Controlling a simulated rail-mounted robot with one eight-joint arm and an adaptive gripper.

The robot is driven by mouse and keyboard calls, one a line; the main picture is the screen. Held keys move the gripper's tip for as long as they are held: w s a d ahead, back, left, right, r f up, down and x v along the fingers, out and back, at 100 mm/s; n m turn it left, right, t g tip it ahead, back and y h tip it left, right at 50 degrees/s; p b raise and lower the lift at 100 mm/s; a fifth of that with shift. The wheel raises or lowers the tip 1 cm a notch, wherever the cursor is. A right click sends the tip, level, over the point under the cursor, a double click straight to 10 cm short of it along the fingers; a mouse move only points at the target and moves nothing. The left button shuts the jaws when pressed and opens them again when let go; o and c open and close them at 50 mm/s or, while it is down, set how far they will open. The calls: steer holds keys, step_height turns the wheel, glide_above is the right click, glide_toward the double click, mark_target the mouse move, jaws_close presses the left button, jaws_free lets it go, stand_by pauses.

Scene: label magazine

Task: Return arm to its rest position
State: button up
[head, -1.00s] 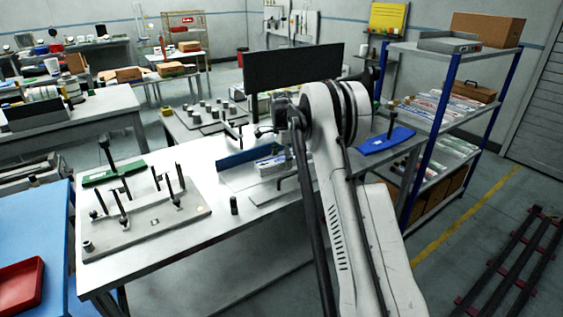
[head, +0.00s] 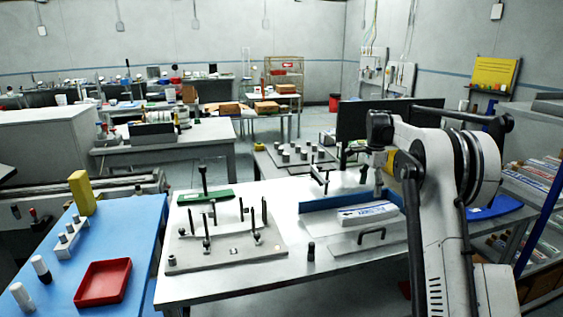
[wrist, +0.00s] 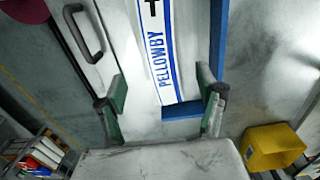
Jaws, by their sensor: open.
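My gripper (wrist: 162,88) is open in the wrist view, with its two green-padded fingers apart. A white strip-like box with blue edges and the word PELLOWBY (wrist: 152,45) shows beyond and between the fingers; I see no grip on it. In the head view the same box (head: 368,213) lies on the table against a blue fence (head: 320,214). My arm rises at the right of the head view, and my gripper (head: 378,188) hangs down near the fence and box. Its fingertips are too small to make out there.
A plate with a black handle (head: 372,237) lies in front of the box. A pin fixture board (head: 230,250) stands left on the white table. A dark monitor (head: 390,117) stands behind. A blue shelf post (head: 538,235) is at right. The wrist view shows a yellow bin (wrist: 270,147).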

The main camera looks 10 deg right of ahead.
steer(key=s+a+r+n+t, duration=0.2)
steer(key=s+a+r+n, duration=0.2)
steer(key=s+a+r, duration=0.5)
steer(key=s+a+r+n+t, duration=0.1)
steer(key=s+a+r+n, duration=0.4)
steer(key=s+a, duration=0.5)
steer(key=s+a+f+n+t, duration=0.1)
steer(key=s+a+f+n, duration=0.1)
steer(key=s, duration=0.7)
steer(key=s+a+f+n+t, duration=0.1)
steer(key=s+a+f+n, duration=0.2)
steer(key=s, duration=0.6)
steer(key=s+a+f+n+t, duration=0.2)
steer(key=s+a+f+n, duration=0.1)
steer(key=s, duration=0.6)
steer(key=shift+s+a+f, duration=0.4)
steer(key=shift+a+f, duration=0.1)
steer(key=shift+a, duration=0.3)
